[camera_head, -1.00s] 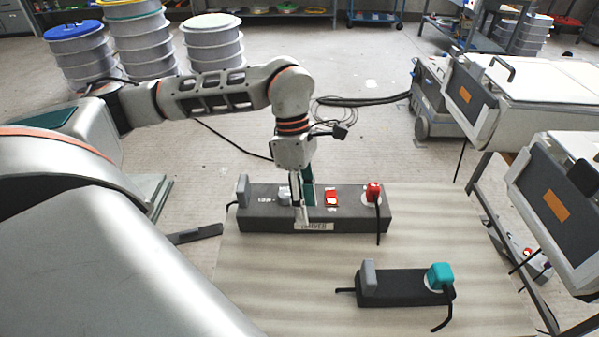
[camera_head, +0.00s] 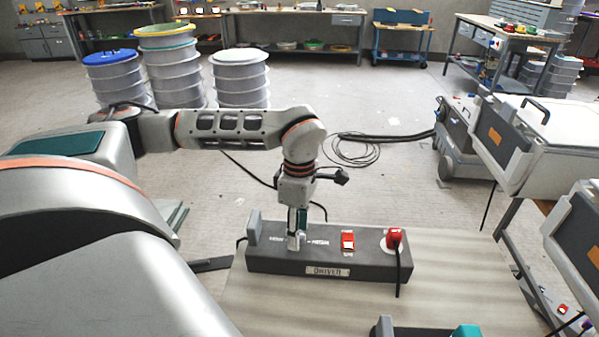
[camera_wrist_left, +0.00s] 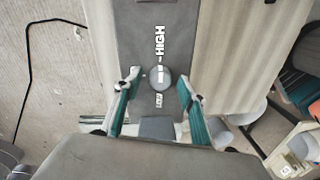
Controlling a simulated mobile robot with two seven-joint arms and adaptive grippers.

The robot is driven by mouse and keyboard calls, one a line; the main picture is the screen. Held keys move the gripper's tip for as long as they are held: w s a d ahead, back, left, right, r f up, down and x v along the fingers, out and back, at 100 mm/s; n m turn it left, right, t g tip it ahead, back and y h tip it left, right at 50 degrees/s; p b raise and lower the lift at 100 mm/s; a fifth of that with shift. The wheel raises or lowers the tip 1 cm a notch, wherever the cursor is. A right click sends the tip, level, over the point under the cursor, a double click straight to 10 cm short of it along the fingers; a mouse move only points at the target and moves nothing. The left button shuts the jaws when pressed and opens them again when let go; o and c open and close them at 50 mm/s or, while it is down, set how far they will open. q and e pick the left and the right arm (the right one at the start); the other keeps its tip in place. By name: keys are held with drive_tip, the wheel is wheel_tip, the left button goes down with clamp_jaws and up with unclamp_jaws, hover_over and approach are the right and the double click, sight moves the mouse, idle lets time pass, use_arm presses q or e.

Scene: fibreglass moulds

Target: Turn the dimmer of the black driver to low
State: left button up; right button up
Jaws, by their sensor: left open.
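The black driver (camera_head: 330,266) is a long dark box with a "DRIVER" label on its front, lying on the table. Its dimmer is a round grey knob (camera_wrist_left: 160,79) in the left wrist view, with "HIGH" printed beyond it and another marking on its near side. The knob's setting cannot be read. My left gripper (camera_head: 297,240) points down at the driver's top and hides the knob in the head view. In the left wrist view its open fingers (camera_wrist_left: 158,84) stand either side of the knob, with gaps. My right gripper is not in view.
On the driver, a red rocker switch (camera_head: 348,240) and a red plug (camera_head: 394,239) with a black cable sit right of the gripper. A grey block (camera_head: 254,228) stands at its left end. A second unit with a teal plug (camera_head: 466,331) is cut off at the bottom.

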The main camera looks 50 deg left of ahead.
use_arm(q)
drive_tip(key=shift+f, duration=0.1)
drive_tip(key=c, duration=1.1)
